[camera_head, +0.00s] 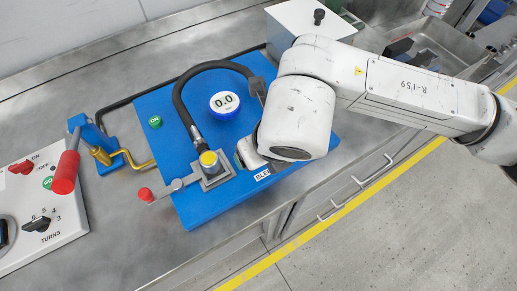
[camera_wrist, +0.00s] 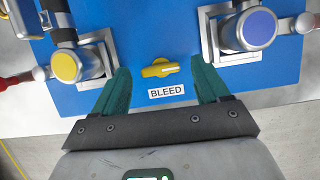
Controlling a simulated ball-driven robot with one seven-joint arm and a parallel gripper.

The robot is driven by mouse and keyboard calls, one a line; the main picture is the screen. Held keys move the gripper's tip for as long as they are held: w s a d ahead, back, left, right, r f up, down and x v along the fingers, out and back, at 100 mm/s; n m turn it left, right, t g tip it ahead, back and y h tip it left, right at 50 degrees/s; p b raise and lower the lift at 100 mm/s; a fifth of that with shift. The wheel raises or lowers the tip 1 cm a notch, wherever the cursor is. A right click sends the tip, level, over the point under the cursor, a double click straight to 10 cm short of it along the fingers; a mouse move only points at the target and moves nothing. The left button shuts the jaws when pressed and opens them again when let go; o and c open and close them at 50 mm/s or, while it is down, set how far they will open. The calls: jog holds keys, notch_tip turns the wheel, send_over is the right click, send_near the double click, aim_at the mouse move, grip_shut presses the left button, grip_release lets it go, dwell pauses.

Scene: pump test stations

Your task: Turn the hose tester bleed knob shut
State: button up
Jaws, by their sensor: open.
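The yellow bleed knob (camera_wrist: 160,68) sits on the blue tester board (camera_wrist: 140,20) in the wrist view, just above the BLEED label (camera_wrist: 166,91). Its grip lies nearly level across that picture. My gripper (camera_wrist: 161,70) is open, with one green finger on each side of the knob and a visible gap to it on both sides. Whether the fingertips are level with the knob in height I cannot tell. In the head view my arm hides the knob; only part of the BLEED label (camera_head: 262,175) and the gripper's edge show beside my wrist.
Valve blocks with a yellow cap (camera_wrist: 67,67) and a blue cap (camera_wrist: 256,28) flank the fingers. In the head view a black hose (camera_head: 180,97) arches around a 0.0 gauge (camera_head: 224,102). A red-tipped lever (camera_head: 147,194) and a switch panel (camera_head: 45,215) stand to the left.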

jog(key=v, duration=1)
jog(key=shift+b, duration=0.3)
jog(key=shift+f, duration=0.1)
